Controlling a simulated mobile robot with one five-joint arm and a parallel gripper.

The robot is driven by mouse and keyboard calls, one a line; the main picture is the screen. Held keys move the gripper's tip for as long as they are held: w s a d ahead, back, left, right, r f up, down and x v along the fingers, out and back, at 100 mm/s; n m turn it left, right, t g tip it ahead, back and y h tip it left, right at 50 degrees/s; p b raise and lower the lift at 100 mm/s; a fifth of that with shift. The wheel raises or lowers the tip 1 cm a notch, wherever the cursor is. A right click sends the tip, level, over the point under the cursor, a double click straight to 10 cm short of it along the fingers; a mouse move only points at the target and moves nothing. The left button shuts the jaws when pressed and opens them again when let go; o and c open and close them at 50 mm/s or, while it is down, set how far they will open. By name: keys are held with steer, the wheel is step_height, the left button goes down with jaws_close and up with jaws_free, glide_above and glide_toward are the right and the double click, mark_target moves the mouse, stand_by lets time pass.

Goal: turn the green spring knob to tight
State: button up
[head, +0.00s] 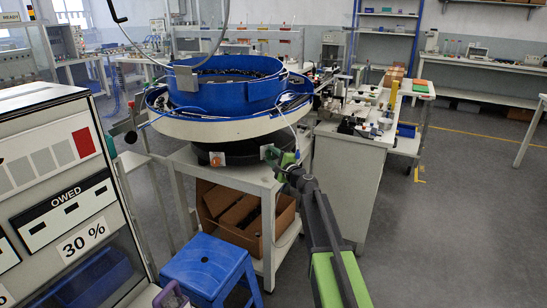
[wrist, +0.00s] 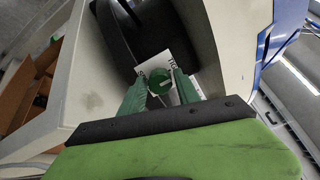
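The green spring knob (wrist: 160,83) shows in the wrist view as a small round knob with a pale bar on its face. It sits before a white label (wrist: 181,60) with partly hidden dark lettering. My gripper (wrist: 159,75) has its two green fingers on either side of the knob, with a narrow gap seen at each side. It looks open, not clamped. In the head view my gripper (head: 276,158) is at the front of the dark base under the blue bowl (head: 227,88), and the knob itself is hidden there.
An orange knob (head: 217,160) is on the dark base to the left. The stand (head: 225,176) holds a cardboard box (head: 243,212) on its lower shelf. A blue stool (head: 205,266) and a panel reading "OWED 30 %" (head: 66,215) are nearer.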

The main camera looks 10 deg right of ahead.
steer(key=shift+o, duration=1)
steer(key=v, duration=1.7)
steer(key=shift+s, duration=0.25)
